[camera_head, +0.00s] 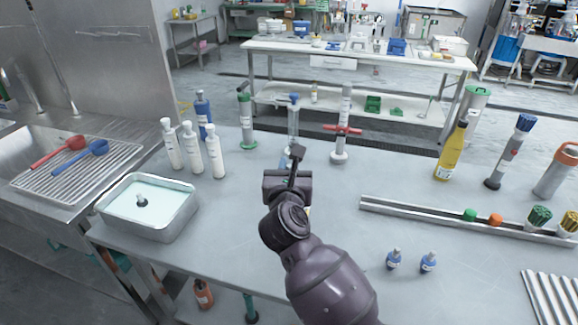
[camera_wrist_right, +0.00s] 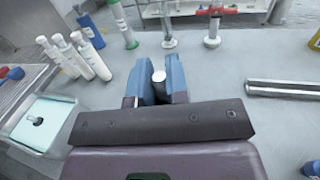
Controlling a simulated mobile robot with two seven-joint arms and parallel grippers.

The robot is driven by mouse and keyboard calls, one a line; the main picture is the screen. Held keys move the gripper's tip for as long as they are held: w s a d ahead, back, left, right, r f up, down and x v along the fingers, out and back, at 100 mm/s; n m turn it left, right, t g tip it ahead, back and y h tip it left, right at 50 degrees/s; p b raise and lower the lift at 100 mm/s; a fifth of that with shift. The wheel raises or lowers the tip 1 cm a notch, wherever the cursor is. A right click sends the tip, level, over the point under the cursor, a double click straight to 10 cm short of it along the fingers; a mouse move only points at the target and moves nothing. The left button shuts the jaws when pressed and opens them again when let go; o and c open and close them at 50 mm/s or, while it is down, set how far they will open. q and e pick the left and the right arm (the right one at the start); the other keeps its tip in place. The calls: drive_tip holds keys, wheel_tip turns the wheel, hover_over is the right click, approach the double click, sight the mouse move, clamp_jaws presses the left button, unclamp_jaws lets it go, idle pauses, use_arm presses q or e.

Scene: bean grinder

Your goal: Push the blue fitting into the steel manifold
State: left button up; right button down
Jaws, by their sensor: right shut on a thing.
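The long steel rail, which looks like the manifold (camera_head: 420,214), lies on the bench at the right, with a green piece (camera_head: 470,215) and an orange piece (camera_head: 496,220) along it. Its left end shows in the right wrist view (camera_wrist_right: 285,89). Two small blue pieces (camera_head: 393,258) stand upright in front of it; I cannot tell whether either is the blue fitting. My right gripper (camera_wrist_right: 160,84) is over the middle of the bench, left of the rail. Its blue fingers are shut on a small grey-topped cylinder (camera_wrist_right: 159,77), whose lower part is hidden. My left gripper is not in view.
A steel tray of pale liquid (camera_head: 180,223) and several white bottles (camera_head: 193,148) stand at the left. A red-handled stand (camera_head: 339,157) is at the back, a yellow bottle (camera_head: 450,155) at the back right. A ribbed plate (camera_head: 553,298) lies front right.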

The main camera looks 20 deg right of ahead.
drive_tip(key=shift+f+b, duration=0.4)
drive_tip(key=shift+f, duration=0.45)
drive_tip(key=c, duration=1)
unclamp_jaws()
drive_tip(key=shift+r, duration=0.1)
drive_tip(key=shift+c, duration=0.2)
drive_tip(key=v, duration=1)
drive_tip(key=shift+s+a+b, duration=0.15)
drive_tip(key=shift+s+b, duration=0.25)
drive_tip(key=shift+s, duration=0.1)
